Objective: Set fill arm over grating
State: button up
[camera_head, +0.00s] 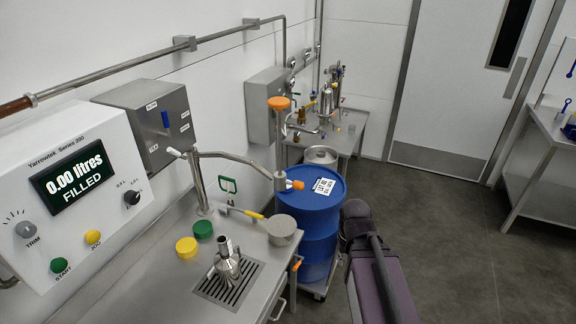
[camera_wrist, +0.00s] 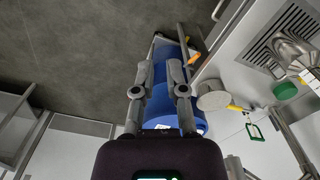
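The fill arm (camera_head: 238,157) is a bent steel pipe on a post at the back of the counter. An orange-topped rod stands above that end. The slotted grating (camera_head: 212,290) is in the counter's front part, with a steel flask (camera_head: 228,265) upright on it. The grating also shows in the wrist view (camera_wrist: 262,52). My gripper (camera_wrist: 166,65) is open and empty in the wrist view, with the blue drum behind its fingers. The head view does not show the fingers clearly.
The blue drum (camera_head: 322,235) stands on a wheeled base right of the counter. A ladle or pan with yellow handle (camera_head: 283,228) lies at the counter edge. Green (camera_head: 203,229) and yellow (camera_head: 187,246) caps lie behind the flask. The filler panel (camera_head: 70,195) reads 0.00 litres, FILLED.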

jog(key=o, duration=0.3)
jog(key=shift+w+a+f, duration=0.1)
jog(key=shift+w+f, duration=0.1)
jog(key=o, duration=0.3)
jog(key=shift+w+a+f+m+y+b, duration=0.2)
jog(key=shift+w+m+y+b, duration=0.1)
jog(key=shift+b, duration=0.1)
jog(key=shift+o, duration=0.2)
jog(key=m+t+y+b, duration=0.7)
jog(key=m+y+b, duration=0.95)
jog(key=m, duration=0.35)
send_near(299, 185)
jog(key=d, duration=0.3)
jog(key=shift+s+d+f+h, duration=0.25)
jog(key=shift+s+f, duration=0.05)
jog(key=shift+f, duration=0.05)
jog(key=x, duration=1.4)
jog(key=shift+d, duration=0.1)
